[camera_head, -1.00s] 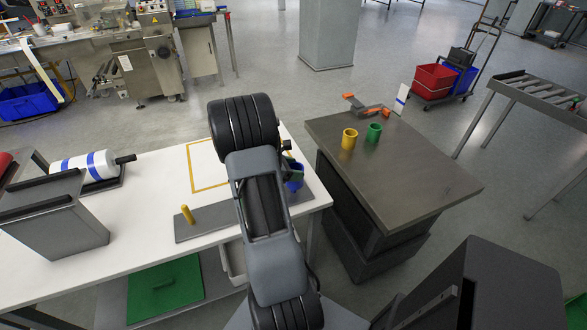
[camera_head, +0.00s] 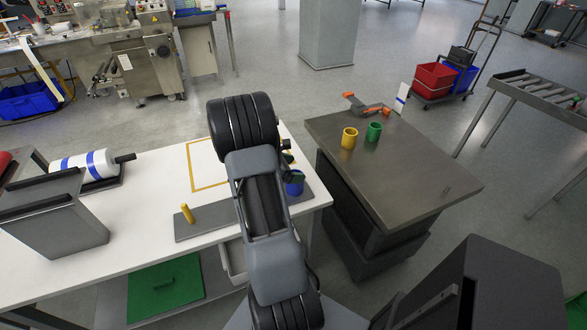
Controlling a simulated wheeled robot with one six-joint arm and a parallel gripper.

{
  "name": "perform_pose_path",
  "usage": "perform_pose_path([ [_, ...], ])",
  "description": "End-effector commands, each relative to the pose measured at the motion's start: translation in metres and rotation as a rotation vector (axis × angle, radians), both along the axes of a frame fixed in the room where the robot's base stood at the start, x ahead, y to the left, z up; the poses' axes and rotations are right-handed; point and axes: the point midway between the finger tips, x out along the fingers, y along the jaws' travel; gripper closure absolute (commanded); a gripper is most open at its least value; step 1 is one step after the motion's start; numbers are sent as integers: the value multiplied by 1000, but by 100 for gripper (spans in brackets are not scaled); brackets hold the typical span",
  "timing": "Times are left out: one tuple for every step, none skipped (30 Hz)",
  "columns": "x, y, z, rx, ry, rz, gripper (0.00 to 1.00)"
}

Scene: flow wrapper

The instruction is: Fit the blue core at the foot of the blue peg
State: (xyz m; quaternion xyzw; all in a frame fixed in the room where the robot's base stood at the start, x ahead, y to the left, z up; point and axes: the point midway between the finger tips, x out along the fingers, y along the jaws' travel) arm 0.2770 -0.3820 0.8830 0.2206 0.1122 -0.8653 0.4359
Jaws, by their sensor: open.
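The blue core (camera_head: 295,187) stands near the right end of a grey pegboard (camera_head: 205,222) on the white table, partly covered by my arm. The blue peg cannot be made out, so I cannot tell whether the core is around it or right down at its foot. My gripper (camera_head: 288,158) is open, just behind and above the core in the picture. My arm hides much of it, and its fingertips are hard to make out. A yellow peg (camera_head: 187,213) stands bare at the board's left end.
A yellow core (camera_head: 349,138) and a green core (camera_head: 374,132) stand on the dark side table (camera_head: 420,185), with an orange and grey tool (camera_head: 366,106) behind them. A yellow square outline (camera_head: 190,165) marks the white table. A white roll (camera_head: 85,166) lies at the left.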

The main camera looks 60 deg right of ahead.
Motion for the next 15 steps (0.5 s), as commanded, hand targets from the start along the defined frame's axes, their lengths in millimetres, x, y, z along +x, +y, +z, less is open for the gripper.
perform_pose_path([
  [3,3,2,-2,-1,3,12],
  [5,5,4,-2,-1,4,12],
  [8,9,7,-2,-2,3,12],
  [11,13,9,-3,-3,3,12],
  [14,17,12,-3,-3,6,12],
  [18,22,16,-2,-3,5,12],
  [22,27,19,-3,-2,6,12],
  [25,31,22,-3,-3,6,12],
  [29,38,26,-3,-3,6,12],
  [32,42,29,-2,-3,5,12],
  [36,46,32,-3,-3,6,12],
  [40,52,36,-2,-3,5,12],
  [43,57,39,-2,-2,5,12],
  [46,61,41,-2,-2,5,12],
  [49,65,45,-2,-3,4,12],
])
